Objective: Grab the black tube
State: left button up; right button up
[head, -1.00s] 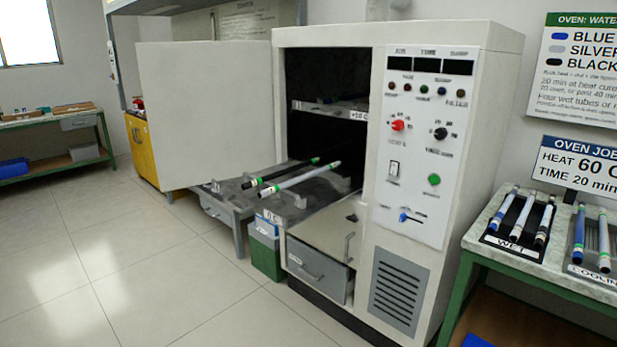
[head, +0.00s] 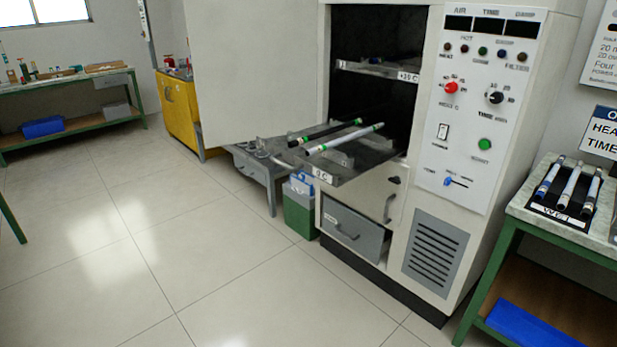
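A black tube (head: 328,132) with green bands near its ends lies on the pulled-out lower shelf (head: 352,168) of the open oven. A silver tube (head: 345,139) with green bands lies beside it, on the nearer side. Neither of my grippers is in the head view.
The oven door (head: 240,75) stands open to the left of the shelf. A small grey table (head: 262,172) and a green bin (head: 299,213) stand below it. The right bench (head: 545,215) borders the oven. The floor (head: 190,260) in front is clear.

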aim_at(303, 140)
jog(key=l+z, duration=1)
jog(key=j+u, duration=0.5)
jog(key=i+j+u, duration=0.2)
jog(key=u, duration=0.3)
jog(key=j+z, duration=0.1)
jog(key=z, duration=0.2)
jog(key=j+z, duration=0.15)
jog(key=z, duration=0.2)
jog(key=i+j+z, duration=0.25)
jog(key=j, duration=0.2)
jog(key=j+z, duration=0.25)
jog(key=j, duration=0.15)
